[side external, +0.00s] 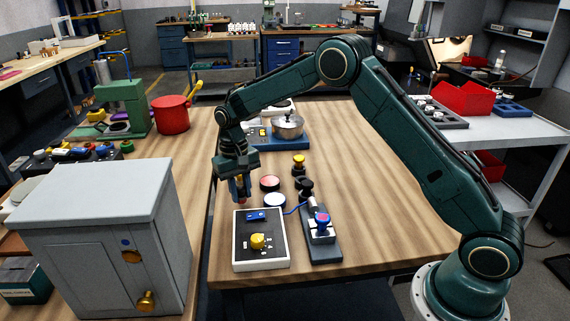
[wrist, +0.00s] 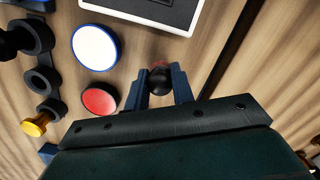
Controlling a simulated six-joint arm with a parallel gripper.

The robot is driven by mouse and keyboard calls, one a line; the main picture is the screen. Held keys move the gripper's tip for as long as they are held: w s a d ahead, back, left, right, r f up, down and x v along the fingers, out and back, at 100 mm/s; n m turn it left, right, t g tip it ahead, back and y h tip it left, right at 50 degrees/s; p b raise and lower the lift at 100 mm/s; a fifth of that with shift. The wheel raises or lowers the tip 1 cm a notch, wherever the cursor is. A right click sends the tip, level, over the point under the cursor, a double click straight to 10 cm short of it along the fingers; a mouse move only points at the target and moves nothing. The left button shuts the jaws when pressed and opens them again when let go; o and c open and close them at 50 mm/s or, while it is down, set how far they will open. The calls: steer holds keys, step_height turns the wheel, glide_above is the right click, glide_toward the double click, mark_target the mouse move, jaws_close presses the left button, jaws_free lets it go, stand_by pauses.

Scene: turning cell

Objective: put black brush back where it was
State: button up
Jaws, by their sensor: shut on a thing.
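My gripper (side external: 240,198) is shut on a dark round-topped piece (wrist: 158,80) with a reddish-brown part below it. The fingers, also in the wrist view (wrist: 162,88), hold it on either side. I cannot tell for sure that it is the black brush, nor whether it touches the table. A row of dark rings (wrist: 41,80) stands at the left of the wrist view. A black-topped piece (wrist: 10,43) is at one end ring and a yellow-topped piece (wrist: 36,125) at the other. The middle ring looks empty.
A red disc (side external: 269,183) and a blue-rimmed white disc (side external: 274,200) lie between my gripper and the rings. A white-framed black panel (side external: 245,262) is in front. A blue-knobbed device (side external: 321,232) stands right of it. A grey cabinet (side external: 95,235) stands left.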

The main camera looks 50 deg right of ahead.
steer(key=shift+f, duration=0.6)
steer(key=shift+f, duration=0.2)
steer(key=o, duration=1)
steer(key=shift+c, duration=0.2)
steer(key=shift+r, duration=0.15)
step_height(320, 180, up, 12)
steer(key=w, duration=0.1)
steer(key=shift+w+d, duration=0.15)
steer(key=shift+d, duration=0.05)
steer(key=shift+r, duration=0.1)
